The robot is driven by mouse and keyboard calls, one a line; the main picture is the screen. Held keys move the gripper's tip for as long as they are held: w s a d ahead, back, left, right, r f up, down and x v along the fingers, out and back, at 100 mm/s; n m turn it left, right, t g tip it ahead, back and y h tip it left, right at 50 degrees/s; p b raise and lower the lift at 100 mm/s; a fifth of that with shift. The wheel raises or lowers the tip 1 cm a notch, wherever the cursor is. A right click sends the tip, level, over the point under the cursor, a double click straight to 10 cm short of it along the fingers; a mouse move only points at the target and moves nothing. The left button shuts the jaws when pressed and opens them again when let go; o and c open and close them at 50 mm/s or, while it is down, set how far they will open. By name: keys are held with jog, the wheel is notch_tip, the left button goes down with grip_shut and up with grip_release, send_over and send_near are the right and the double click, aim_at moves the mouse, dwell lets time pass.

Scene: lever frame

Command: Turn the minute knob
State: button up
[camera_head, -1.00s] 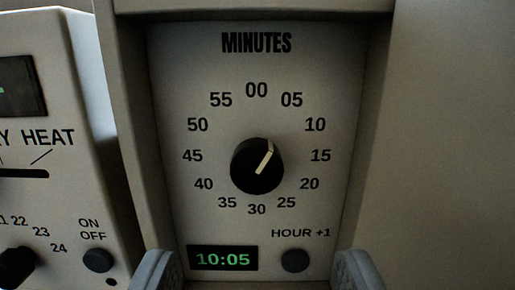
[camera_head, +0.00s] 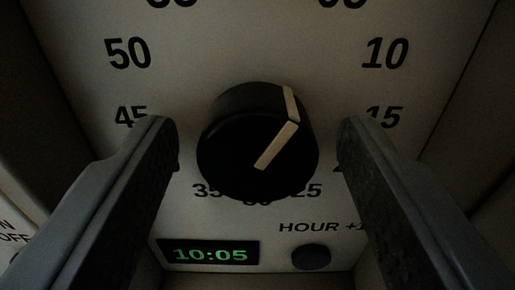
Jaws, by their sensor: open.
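The minute knob (camera_head: 240,150) is a round black dial with a pale pointer line that points up and to the right, toward the 05 side. It sits on a light panel (camera_head: 230,55) printed with minute numbers. My gripper (camera_head: 258,140) is open, with one grey finger to the left of the knob and the other to the right. A gap shows between each finger and the knob. The fingers hide the 40 mark and most of the 20 mark.
A small display (camera_head: 210,252) below the knob reads 10:05 in green. A round dark button (camera_head: 311,257) labelled HOUR +1 is to its right. Raised side walls flank the recessed panel. Part of another panel with OFF lettering shows at the lower left.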

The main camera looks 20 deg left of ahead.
jog(key=c, duration=1)
jog(key=shift+m, duration=0.3)
jog(key=shift+m, duration=2.5)
jog(key=o, duration=1)
jog(key=shift+s, duration=0.1)
